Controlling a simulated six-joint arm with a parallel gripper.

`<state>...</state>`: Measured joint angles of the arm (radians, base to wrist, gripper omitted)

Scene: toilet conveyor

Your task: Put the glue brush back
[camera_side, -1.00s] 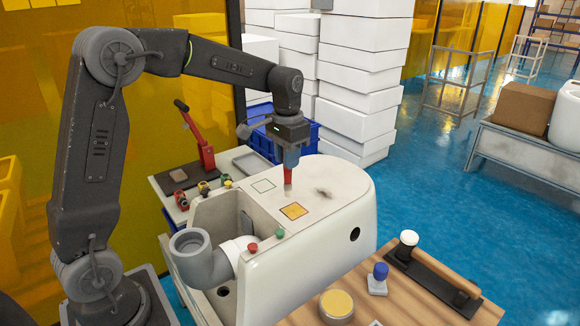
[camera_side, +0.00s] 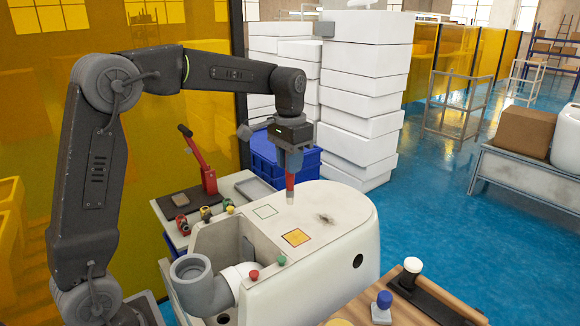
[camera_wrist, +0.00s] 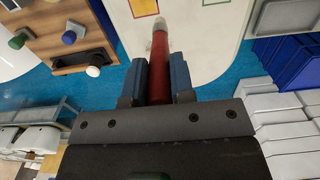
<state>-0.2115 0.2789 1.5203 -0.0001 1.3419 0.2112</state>
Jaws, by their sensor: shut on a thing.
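My gripper (camera_side: 291,160) is shut on the glue brush (camera_side: 290,185), which has a red handle and a pale tip. The brush hangs tip down over the top of the white toilet body (camera_side: 335,215), with its tip apart from the surface. In the wrist view the brush (camera_wrist: 160,55) sits between the blue fingers of my gripper (camera_wrist: 157,78), its pale end pointing up the picture. I cannot tell which place is the brush's holder.
A wooden table at the front right holds a blue-handled stamp (camera_side: 383,304), a white-knobbed tool (camera_side: 411,268) and a round tan-topped pot (camera_wrist: 17,42). A side table with a red lever (camera_side: 200,165) stands behind the toilet. White boxes (camera_side: 365,95) and a blue crate (camera_side: 268,152) are behind.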

